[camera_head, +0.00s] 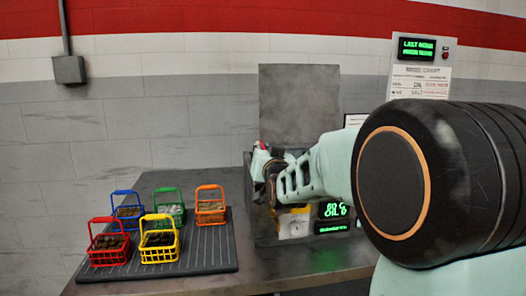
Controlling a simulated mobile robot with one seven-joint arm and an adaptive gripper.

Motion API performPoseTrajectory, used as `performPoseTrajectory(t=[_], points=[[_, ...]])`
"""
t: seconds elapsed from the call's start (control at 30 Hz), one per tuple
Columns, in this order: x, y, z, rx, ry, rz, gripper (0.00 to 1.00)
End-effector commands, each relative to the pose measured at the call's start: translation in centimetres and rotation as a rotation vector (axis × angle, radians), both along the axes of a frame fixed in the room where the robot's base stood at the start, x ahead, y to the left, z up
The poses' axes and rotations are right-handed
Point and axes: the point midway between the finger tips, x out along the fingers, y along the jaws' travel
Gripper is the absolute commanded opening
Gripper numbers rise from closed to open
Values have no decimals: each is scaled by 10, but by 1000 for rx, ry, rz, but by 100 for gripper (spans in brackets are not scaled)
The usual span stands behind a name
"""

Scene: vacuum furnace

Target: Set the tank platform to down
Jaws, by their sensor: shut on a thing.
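The tank (264,227) is a dark metal box on the table, with its grey lid (300,105) raised upright behind it. Green displays (333,209) on its front read about 80 C and OIL. My gripper (266,172) is at the tank's upper left, seen from behind and partly covered by my own arm. A small red part (262,146) shows just above the gripper, which looks closed around a handle there. The handle's shape, the platform and the inside of the tank are hidden behind my arm, so the platform's height cannot be told.
Several baskets, red (108,247), yellow (158,244), blue, green and orange, stand on a dark ribbed mat (205,262) at the left, holding small parts. A lit sign and chart (420,80) stand behind at the right. My arm fills the right side.

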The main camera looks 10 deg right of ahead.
Motion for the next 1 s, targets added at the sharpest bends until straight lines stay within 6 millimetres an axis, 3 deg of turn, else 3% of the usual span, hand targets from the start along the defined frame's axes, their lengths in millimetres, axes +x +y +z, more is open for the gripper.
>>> performPoseTrajectory(t=[0.03,0.3,0.33,0.5,0.8,1.0], points=[[0,0,-10,2,15,0,0],[0,0,-11,2,18,1,0],[0,0,-11,2,18,1,15],[0,0,-8,2,13,0,30],[-3,0,-4,0,5,0,30],[-25,0,-4,0,6,-1,30]])
